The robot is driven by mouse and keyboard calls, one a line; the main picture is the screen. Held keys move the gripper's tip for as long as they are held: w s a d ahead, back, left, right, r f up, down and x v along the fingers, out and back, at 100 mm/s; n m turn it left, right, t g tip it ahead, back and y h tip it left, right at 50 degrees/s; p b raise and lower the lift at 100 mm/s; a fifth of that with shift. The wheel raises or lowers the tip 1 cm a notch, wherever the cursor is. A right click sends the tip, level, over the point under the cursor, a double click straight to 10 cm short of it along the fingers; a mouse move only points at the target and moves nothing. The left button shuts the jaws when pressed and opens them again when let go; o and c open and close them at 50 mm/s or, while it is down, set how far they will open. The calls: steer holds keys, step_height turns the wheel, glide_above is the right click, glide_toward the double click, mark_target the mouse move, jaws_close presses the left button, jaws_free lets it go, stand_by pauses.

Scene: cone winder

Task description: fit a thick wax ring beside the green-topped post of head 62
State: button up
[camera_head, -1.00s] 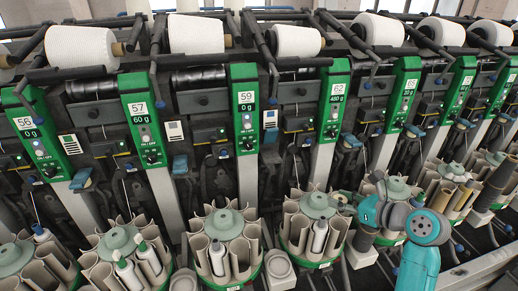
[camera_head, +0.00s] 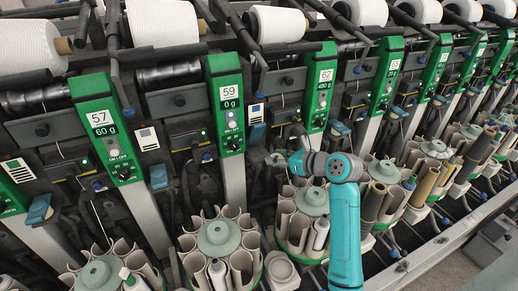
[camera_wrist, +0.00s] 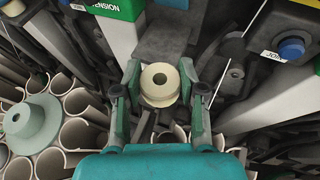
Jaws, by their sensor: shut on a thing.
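My gripper (camera_wrist: 160,88) is shut on a thick cream wax ring (camera_wrist: 160,98), which sits upright between its green fingers with its hole facing the wrist camera. In the head view my gripper (camera_head: 277,160) is raised in front of the dark mechanism between the panels of heads 59 and 62, and the ring is too small to make out there. The green panel of head 62 (camera_head: 319,88) shows "62" and "480 g".
A round bobbin magazine with a pale green cap (camera_head: 219,237) stands low at the left; its cap also shows in the wrist view (camera_wrist: 30,122). A blue knob (camera_wrist: 291,48) above a white label is at the right. A grey column (camera_wrist: 115,38) rises close behind my left finger.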

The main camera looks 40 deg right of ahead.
mark_target(260, 155)
steer(key=w, duration=0.5)
steer(key=w+a, duration=0.1)
steer(key=w, duration=0.1)
steer(key=shift+w, duration=0.15)
steer(key=shift+w+f, duration=0.15)
steer(key=shift+w, duration=0.05)
steer(key=shift+f, duration=0.15)
steer(key=shift+f, duration=0.15)
steer(key=o, duration=0.9)
steer(key=shift+s+d+r, duration=0.1)
steer(key=shift+s+r, duration=0.05)
steer(key=shift+r, duration=0.05)
steer(key=v, duration=1.1)
steer(key=shift+s+r, duration=0.15)
steer(key=shift+s, duration=0.25)
